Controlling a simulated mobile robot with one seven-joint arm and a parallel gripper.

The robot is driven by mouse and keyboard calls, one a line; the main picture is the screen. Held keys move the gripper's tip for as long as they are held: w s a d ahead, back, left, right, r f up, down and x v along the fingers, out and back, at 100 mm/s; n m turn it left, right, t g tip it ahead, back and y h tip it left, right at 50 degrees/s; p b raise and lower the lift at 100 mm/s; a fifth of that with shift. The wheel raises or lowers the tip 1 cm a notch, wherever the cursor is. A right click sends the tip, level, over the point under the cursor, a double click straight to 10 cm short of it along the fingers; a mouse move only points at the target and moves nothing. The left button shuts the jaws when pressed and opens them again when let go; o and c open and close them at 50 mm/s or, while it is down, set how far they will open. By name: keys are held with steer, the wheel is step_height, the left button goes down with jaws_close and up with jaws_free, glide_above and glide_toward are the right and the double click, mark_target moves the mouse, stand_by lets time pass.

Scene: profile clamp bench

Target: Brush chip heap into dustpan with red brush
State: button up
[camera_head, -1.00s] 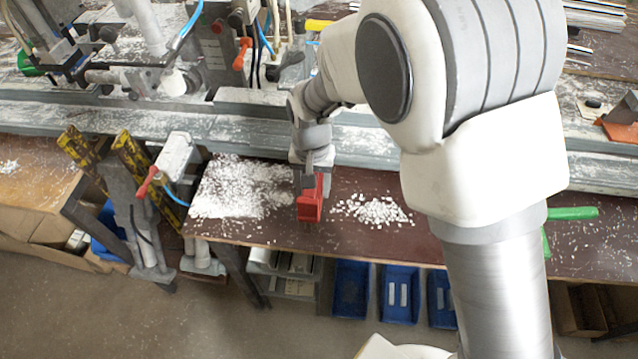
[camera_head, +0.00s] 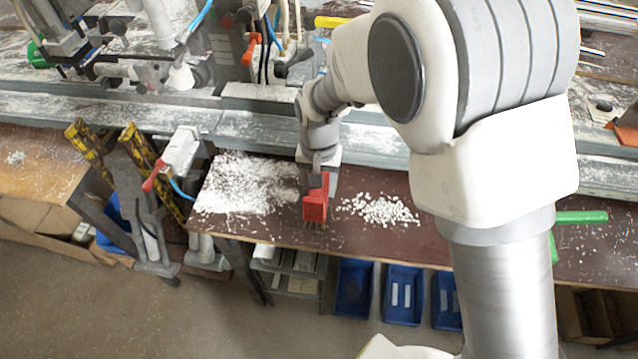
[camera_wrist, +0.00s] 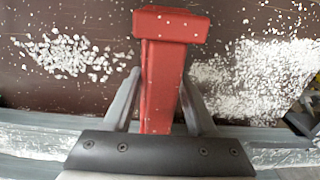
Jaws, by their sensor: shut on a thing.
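My gripper (camera_head: 320,168) is shut on the red brush (camera_head: 316,204), with a finger on each side of its body in the wrist view (camera_wrist: 160,85). The brush points down at the brown bench, its bristles just showing below the red block; whether they touch the bench I cannot tell. A heap of coarse white chips (camera_head: 380,210) lies just right of the brush. In the wrist view, the heap (camera_wrist: 68,55) shows left of the brush. A green handle-like thing (camera_head: 582,217), perhaps the dustpan's, sticks out right of my arm; the rest is mostly hidden.
A wide spread of finer white debris (camera_head: 240,188) lies left of the brush. A grey rail (camera_head: 385,143) runs along behind. The brown bench's front edge is close, with blue bins (camera_head: 402,292) below. A clamp with a red lever (camera_head: 155,172) stands at the left.

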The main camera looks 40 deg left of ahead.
steer(key=shift+f, duration=0.2)
steer(key=shift+w+d+r, duration=0.1)
steer(key=shift+w+d, duration=0.45)
steer(key=shift+d, duration=0.3)
steer(key=shift+w+d, duration=0.5)
steer(key=shift+d, duration=0.3)
steer(key=shift+w+d+b, duration=0.25)
steer(key=shift+w+d, duration=0.25)
steer(key=shift+d, duration=0.35)
steer(key=shift+w+d+b, duration=0.2)
steer(key=shift+w+d, duration=0.3)
steer(key=shift+d, duration=0.3)
steer(key=shift+w+d, duration=0.5)
steer(key=shift+d, duration=0.35)
steer(key=shift+w+d, duration=0.5)
steer(key=shift+d, duration=0.35)
steer(key=shift+w+d, duration=0.55)
steer(key=shift+d, duration=0.3)
steer(key=shift+w+d, duration=0.5)
steer(key=shift+d, duration=0.3)
